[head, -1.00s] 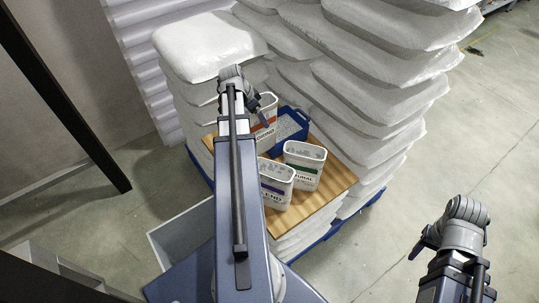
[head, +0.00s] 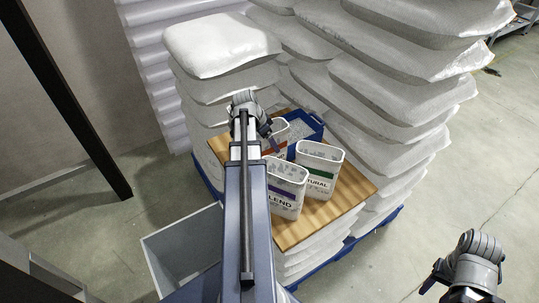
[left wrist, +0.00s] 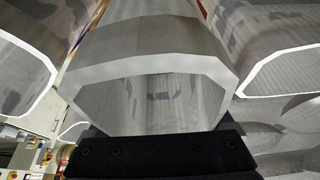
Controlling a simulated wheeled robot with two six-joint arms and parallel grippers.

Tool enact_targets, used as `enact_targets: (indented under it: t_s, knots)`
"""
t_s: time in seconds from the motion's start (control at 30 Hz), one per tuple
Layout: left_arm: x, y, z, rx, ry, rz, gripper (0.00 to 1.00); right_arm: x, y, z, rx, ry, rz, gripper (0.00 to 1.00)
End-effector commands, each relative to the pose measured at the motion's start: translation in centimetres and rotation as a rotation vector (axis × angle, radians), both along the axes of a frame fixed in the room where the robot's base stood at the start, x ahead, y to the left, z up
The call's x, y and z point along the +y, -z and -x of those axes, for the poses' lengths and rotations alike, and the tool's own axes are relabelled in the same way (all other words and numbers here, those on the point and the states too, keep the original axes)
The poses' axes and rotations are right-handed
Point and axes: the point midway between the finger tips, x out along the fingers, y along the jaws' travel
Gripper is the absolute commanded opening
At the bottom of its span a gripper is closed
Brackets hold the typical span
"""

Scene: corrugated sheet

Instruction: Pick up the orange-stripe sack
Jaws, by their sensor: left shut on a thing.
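The orange-stripe sack (head: 277,140) is a white open-topped sack at the left of the wooden board, partly hidden behind my left arm. My left gripper (head: 265,128) is at its rim and shut on it. In the left wrist view its open mouth (left wrist: 160,95) fills the middle, above the dark gripper body. I cannot tell whether its base touches the board. The purple-stripe sack (head: 287,188) and green-stripe sack (head: 320,168) stand upright nearby. My right gripper (head: 432,280) is far off at the lower right, over floor; its jaws are unclear.
The wooden board (head: 350,195) lies on stacked white sacks on a blue pallet. A blue tray (head: 318,124) is behind the open sacks. Tall stacks of full sacks (head: 400,100) rise behind and right. A grey bin (head: 182,245) stands at lower left. Floor at right is clear.

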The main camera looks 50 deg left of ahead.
Motion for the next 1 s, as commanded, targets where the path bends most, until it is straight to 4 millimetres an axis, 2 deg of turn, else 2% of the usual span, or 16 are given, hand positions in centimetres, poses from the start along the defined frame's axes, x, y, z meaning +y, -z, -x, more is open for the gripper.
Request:
enact_targets:
  t_s: [0.17, 0.5, 0.97, 1.0]
  knots:
    - [0.0, 0.2, 0.0, -0.001, 0.0, 0.0, 0.0, 0.0, 0.2, 0.0, 0.0, 0.0, 0.0, 0.5]
    - [0.0, 3.8, 0.0, -0.001, 0.0, 0.0, 0.0, 0.0, 3.8, 0.0, 0.0, 0.0, 0.0, 0.5]
    - [0.0, 4.2, 0.0, -0.001, 0.0, 0.0, 0.0, 0.0, 4.2, 0.0, 0.0, 0.0, 0.0, 0.5]
    - [0.0, 4.1, 0.0, 0.0, 0.0, 0.0, 0.88, 0.0, 4.1, 0.0, 0.0, 0.0, 0.0, 0.5]
